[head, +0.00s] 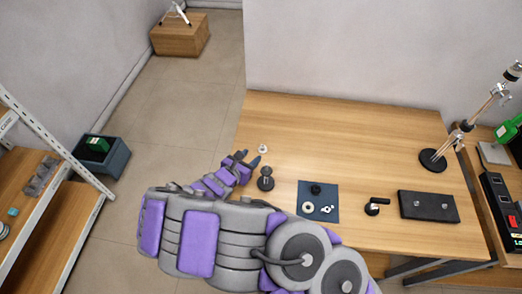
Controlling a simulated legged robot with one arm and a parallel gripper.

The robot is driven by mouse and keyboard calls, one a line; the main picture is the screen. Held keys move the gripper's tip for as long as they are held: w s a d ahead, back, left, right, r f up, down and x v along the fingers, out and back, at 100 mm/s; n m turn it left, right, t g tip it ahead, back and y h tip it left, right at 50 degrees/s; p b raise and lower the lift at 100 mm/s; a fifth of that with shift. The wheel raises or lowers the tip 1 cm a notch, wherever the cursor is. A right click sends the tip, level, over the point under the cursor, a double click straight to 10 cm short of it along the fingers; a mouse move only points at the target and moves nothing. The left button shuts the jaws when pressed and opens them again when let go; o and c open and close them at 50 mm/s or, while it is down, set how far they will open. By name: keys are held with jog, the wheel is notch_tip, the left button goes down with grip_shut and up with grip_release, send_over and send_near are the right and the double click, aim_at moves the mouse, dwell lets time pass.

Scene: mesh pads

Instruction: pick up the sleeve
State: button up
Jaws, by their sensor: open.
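My gripper (248,158) is open over the left part of the wooden table, with its fingertips pointing up and to the right. A small pale, round piece (263,148) stands just beyond the fingertips, apart from them as far as I can see. It may be the sleeve, but it is too small to tell. A pale ring (308,207) and a small pale fitting (327,210) lie on a dark blue mat (303,188), further right. Nothing shows between the fingers.
A dark stacked part (265,179) stands close below the gripper. A black knob (316,189) is on the mat. The table's back half (340,125) is clear.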

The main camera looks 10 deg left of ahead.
aim_at(261, 147)
jog(key=shift+d+b+x, duration=0.15)
jog(key=shift+b+x, duration=0.05)
jog(key=shift+x, duration=0.55)
jog(key=shift+d+b+x, duration=0.15)
jog(key=shift+d+x, duration=0.05)
jog(key=shift+x, duration=0.55)
jog(key=b+x, duration=0.1)
jog(key=x, duration=0.2)
jog(key=shift+w+a, duration=0.1)
jog(key=shift+w, duration=0.15)
jog(key=shift+w+f+b, duration=0.15)
jog(key=shift+w+b, duration=0.2)
jog(key=shift+w, duration=0.25)
jog(key=shift+c, duration=0.2)
grip_shut()
